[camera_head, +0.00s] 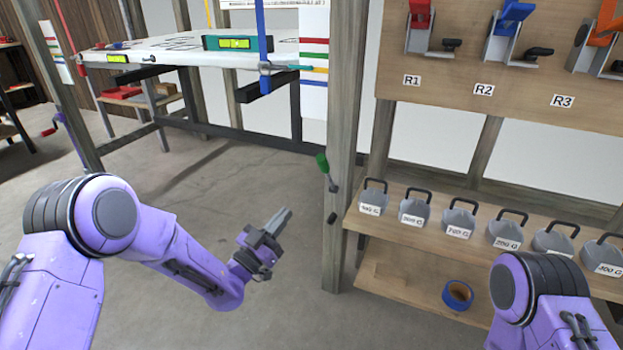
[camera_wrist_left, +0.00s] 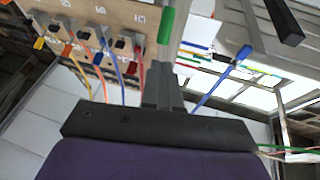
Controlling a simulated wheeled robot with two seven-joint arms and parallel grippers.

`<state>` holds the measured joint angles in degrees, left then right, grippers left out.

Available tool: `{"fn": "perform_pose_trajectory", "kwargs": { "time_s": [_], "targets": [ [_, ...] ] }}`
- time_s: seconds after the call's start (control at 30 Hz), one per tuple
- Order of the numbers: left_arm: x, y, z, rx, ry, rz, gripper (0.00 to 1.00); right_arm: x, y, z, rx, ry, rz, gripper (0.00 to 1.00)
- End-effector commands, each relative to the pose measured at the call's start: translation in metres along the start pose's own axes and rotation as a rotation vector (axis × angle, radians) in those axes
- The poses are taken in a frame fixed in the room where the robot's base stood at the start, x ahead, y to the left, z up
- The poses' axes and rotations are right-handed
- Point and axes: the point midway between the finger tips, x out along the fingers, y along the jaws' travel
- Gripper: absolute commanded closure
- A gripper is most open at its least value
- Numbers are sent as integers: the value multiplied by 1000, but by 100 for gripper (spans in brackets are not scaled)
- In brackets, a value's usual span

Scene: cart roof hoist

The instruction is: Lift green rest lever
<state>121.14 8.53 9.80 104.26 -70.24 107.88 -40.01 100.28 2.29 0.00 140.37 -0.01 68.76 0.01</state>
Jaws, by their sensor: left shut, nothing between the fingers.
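The green rest lever (camera_head: 322,161) sits on the wooden post in the middle of the head view. Its green grip points up and its dark arm runs down to a pivot on the post. My left gripper (camera_head: 284,216) is shut and empty, below and to the left of the lever, apart from it. In the left wrist view the shut fingers (camera_wrist_left: 164,72) point toward a green grip (camera_wrist_left: 167,25), which looks like the lever. My right gripper is out of view; only part of the right arm shows at the lower right.
The wooden post (camera_head: 350,130) stands just right of my left gripper. A shelf (camera_head: 380,223) with several grey labelled weights is to the right, with a blue tape roll (camera_head: 457,294) below. A white raised panel (camera_head: 180,48) is at the back left. Floor between is clear.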

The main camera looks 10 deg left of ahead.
Motion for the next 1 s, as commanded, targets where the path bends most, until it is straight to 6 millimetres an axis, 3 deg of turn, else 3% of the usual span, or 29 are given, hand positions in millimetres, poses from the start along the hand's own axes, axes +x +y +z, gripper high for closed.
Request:
{"fn": "perform_pose_trajectory", "kwargs": {
  "time_s": [0.23, 0.7, 1.0],
  "targets": [
    [21, -6, -10, 8, 43, -26, 100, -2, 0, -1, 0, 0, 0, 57],
    [118, -9, -12, 5, 41, -28, 100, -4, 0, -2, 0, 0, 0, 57],
    [141, -10, -13, 5, 39, -29, 100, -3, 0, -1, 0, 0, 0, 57]
  ]
}}
